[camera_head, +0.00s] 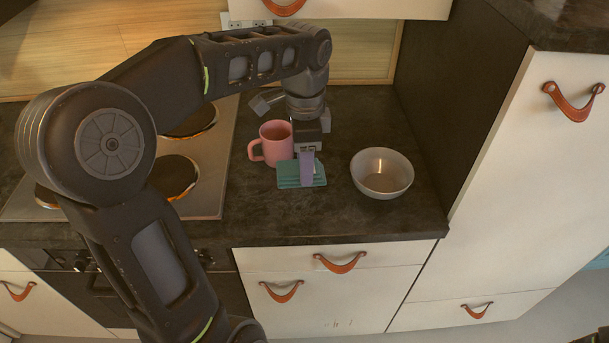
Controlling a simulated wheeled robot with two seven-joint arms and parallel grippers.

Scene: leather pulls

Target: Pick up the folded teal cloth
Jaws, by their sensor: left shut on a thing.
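The folded teal cloth (288,176) lies on the dark countertop, between the pink mug and the grey bowl. My left gripper (307,178) comes down on it from above, pointing downward. Its lilac finger overlaps the middle of the cloth, and the gripper is shut on the cloth. The far finger is hidden behind the near one. The cloth looks flat, and I cannot tell whether it is clear of the counter. My right gripper is not in view.
A pink mug (271,144) stands close behind and left of the cloth. A grey bowl (382,172) stands to the right. A stove (215,180) with round burners is at left. A tall white cabinet (530,190) bounds the counter at right. The front counter strip is clear.

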